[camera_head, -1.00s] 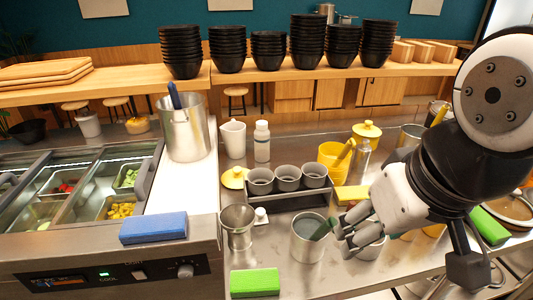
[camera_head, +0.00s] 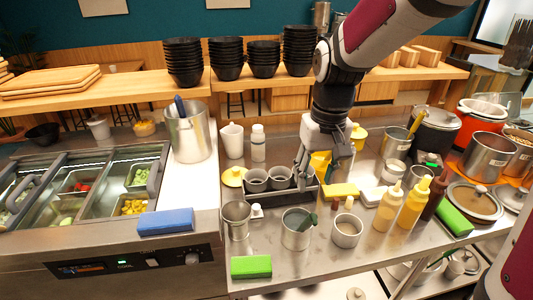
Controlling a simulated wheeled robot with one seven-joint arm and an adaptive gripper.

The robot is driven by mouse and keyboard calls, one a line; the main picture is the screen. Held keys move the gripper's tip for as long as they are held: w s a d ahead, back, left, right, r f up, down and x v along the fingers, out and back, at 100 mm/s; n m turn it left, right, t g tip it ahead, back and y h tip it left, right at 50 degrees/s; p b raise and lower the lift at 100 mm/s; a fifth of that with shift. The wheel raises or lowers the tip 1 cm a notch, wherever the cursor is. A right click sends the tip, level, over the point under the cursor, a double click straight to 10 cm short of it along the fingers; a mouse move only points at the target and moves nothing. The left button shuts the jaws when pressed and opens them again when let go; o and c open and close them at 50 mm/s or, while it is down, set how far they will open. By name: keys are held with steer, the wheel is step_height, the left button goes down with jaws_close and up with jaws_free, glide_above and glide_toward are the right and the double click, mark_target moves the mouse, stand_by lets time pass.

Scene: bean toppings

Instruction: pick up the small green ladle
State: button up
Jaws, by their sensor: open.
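A dark green handle (camera_head: 311,221), which looks like the small green ladle's, sticks up at a tilt from a metal cup (camera_head: 296,238) at the front middle of the counter. Its lower part is hidden inside the cup. My gripper (camera_head: 317,176) is open and points down, above and behind the cup, by the right end of the grey cup holder. It is apart from the green handle. I see nothing held between the fingers.
A black holder with several grey cups (camera_head: 282,179) stands behind the metal cup. A smaller cup (camera_head: 347,231), sauce bottles (camera_head: 413,203) and a yellow sponge (camera_head: 341,190) are to the right. A green sponge (camera_head: 251,267) lies front left.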

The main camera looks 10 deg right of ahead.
mark_target(306, 220)
steer(key=shift+g, duration=0.4)
steer(key=f, duration=0.3)
steer(key=w+f+p, duration=0.1)
steer(key=f, duration=0.6)
steer(key=shift+w+f+p, duration=0.3)
steer(key=shift+f+p, duration=0.1)
steer(key=f, duration=0.3)
steer(key=f+p, duration=0.1)
steer(key=shift+s+f, duration=0.15)
steer(key=shift+s, duration=0.1)
steer(key=shift+w+f, duration=0.1)
steer(key=shift+f, duration=0.45)
jaws_close()
